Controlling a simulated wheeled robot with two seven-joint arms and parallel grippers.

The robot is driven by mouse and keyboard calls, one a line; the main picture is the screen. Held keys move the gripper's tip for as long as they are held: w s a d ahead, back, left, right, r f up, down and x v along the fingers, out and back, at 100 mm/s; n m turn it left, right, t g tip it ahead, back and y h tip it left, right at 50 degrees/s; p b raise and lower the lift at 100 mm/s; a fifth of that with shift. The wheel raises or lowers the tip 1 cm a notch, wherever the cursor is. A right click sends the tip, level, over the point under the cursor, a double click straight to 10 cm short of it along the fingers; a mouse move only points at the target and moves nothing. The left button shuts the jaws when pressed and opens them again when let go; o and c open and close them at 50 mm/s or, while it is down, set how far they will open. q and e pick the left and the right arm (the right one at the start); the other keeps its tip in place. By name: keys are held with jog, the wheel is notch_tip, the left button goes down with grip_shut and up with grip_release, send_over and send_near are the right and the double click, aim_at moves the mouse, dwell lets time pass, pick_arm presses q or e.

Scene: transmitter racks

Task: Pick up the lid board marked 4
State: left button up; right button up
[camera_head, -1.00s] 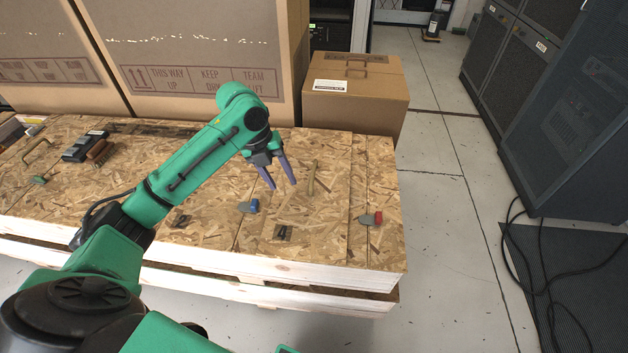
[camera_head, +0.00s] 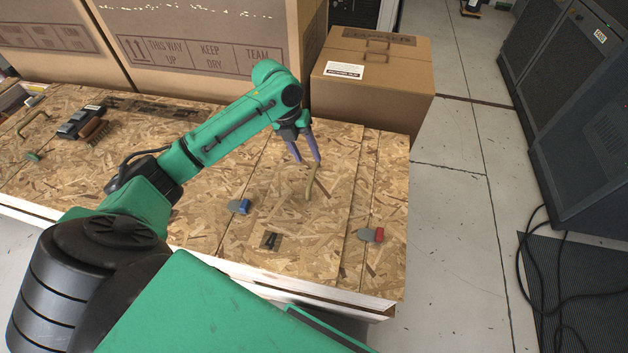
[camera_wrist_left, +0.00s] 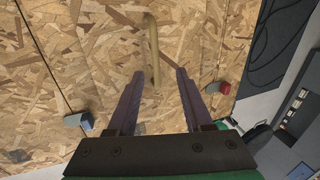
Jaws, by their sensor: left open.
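The lid board (camera_head: 300,248) is a pale chipboard panel between two seams, with a tan bar handle (camera_head: 311,183) near its middle. A small dark mark (camera_head: 270,240) sits towards its near edge; I cannot read its figure for certain. My left gripper (camera_head: 308,160) is open and empty, pointing down by the far end of the handle. In the left wrist view the handle (camera_wrist_left: 153,45) shows between and beyond the two purple fingers (camera_wrist_left: 157,73). Contact with the handle cannot be judged. My right gripper is not in view.
A blue-ended clip (camera_head: 240,206) and a red-ended clip (camera_head: 371,234) lie at the seams either side. A dark device (camera_head: 80,121) and a brush (camera_head: 96,131) lie far left. Cardboard boxes (camera_head: 370,85) stand behind.

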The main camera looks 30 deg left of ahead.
aim_at(312, 173)
pick_arm(q)
jog(key=x, duration=0.7)
jog(key=shift+a+f, duration=0.25)
jog(key=shift+a, duration=0.05)
grip_shut()
jog(key=shift+r, duration=0.15)
dwell(0.8)
